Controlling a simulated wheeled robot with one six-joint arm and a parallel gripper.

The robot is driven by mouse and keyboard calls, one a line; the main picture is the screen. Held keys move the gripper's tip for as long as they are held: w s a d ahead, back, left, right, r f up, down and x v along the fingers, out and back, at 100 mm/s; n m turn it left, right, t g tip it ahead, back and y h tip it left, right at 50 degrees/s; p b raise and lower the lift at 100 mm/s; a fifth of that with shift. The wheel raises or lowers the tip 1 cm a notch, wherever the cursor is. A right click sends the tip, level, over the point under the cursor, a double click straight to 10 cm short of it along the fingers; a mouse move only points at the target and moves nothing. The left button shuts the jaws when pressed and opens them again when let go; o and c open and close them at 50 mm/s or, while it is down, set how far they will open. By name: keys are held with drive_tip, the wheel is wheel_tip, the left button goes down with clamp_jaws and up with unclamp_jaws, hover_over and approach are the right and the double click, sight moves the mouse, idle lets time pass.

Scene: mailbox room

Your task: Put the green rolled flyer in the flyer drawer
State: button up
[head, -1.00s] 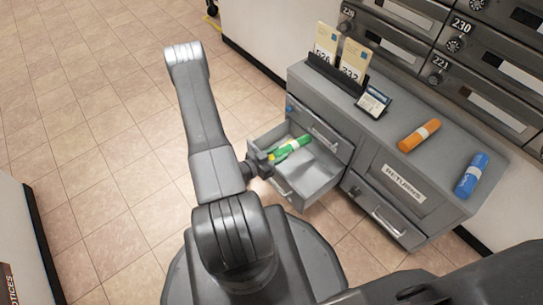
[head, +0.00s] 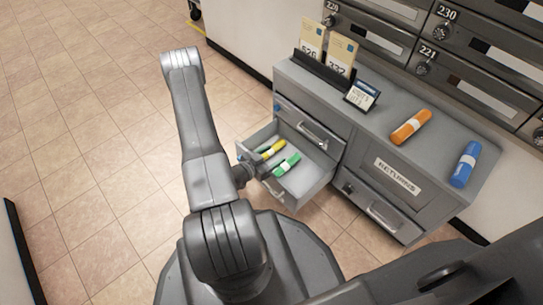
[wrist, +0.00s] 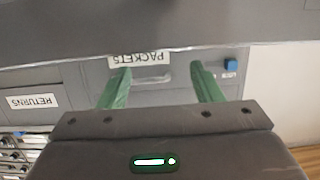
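The green rolled flyer (head: 286,164), with a pale band, lies in the open lower-left drawer (head: 318,172) of the grey cabinet in the head view. A yellow rolled flyer (head: 271,149) lies beside it. My gripper (head: 262,164) is at the drawer's left side, close to both rolls; contact cannot be told. In the wrist view my gripper (wrist: 160,78) has its two green fingers wide apart with nothing between them. Neither roll shows in the wrist view. No label on the open drawer is readable.
An orange roll (head: 411,127) and a blue roll (head: 465,164) lie on the cabinet top, near a card holder (head: 322,70) and small display (head: 362,95). The closed drawer labelled PACKETS (wrist: 139,60) and the RETURNS front (wrist: 33,102) face the wrist camera. Floor at left is clear.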

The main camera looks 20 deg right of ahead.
drive_tip(key=p+v, duration=0.3)
drive_tip(key=v, duration=1)
drive_tip(key=shift+s+a+p, duration=0.25)
drive_tip(key=shift+a+p, duration=0.1)
drive_tip(key=shift+p, duration=0.05)
drive_tip(key=shift+d, duration=0.15)
drive_tip(key=b+x, duration=0.3)
drive_tip(key=x, duration=1)
drive_tip(key=shift+w+d+b, duration=0.2)
drive_tip(key=shift+w+b, duration=0.05)
drive_tip(key=shift+b, duration=0.15)
drive_tip(key=shift+a, duration=0.1)
